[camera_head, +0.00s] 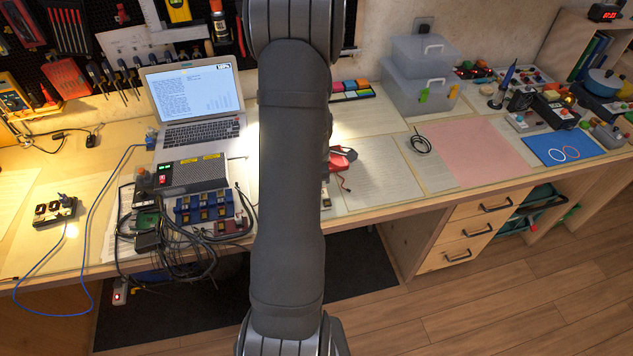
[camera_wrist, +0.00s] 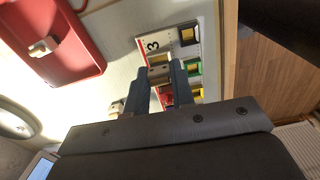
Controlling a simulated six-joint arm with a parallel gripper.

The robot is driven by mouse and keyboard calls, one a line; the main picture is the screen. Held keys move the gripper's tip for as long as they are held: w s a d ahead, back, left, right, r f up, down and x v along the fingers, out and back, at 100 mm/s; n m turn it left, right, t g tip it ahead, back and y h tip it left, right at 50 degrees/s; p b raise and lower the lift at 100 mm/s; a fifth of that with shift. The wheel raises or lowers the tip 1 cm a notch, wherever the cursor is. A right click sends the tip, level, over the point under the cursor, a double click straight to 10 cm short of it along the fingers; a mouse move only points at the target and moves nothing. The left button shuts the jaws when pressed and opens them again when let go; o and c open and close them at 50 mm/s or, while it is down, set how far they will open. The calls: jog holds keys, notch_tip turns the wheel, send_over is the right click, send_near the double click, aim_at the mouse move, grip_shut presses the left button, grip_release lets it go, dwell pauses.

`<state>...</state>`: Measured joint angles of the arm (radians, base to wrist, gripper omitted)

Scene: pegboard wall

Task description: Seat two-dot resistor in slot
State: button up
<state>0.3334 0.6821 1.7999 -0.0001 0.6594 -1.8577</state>
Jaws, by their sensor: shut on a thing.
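The fingers point at a white slot board (camera_wrist: 151,33) marked "3". A black-framed slot (camera_wrist: 188,36), a green-framed slot (camera_wrist: 193,68) and red-and-yellow pieces show on the board. A yellow patch lies just beyond the held part. I cannot tell whether the part touches the board.
A red tray (camera_wrist: 88,62) with a small pale part (camera_wrist: 43,47) in it is at the upper left of the wrist view. In the head view a laptop (camera_head: 195,100) and cabled modules (camera_head: 205,208) stand left of my arm; a pink mat (camera_head: 470,155) lies clear to the right.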

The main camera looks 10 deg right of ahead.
jog(key=shift+f, duration=0.65)
jog(key=o, duration=1)
jog(key=shift+o, duration=0.2)
jog(key=shift+r, duration=2.5)
jog(key=shift+f, duration=2.55)
jog(key=shift+r, duration=0.15)
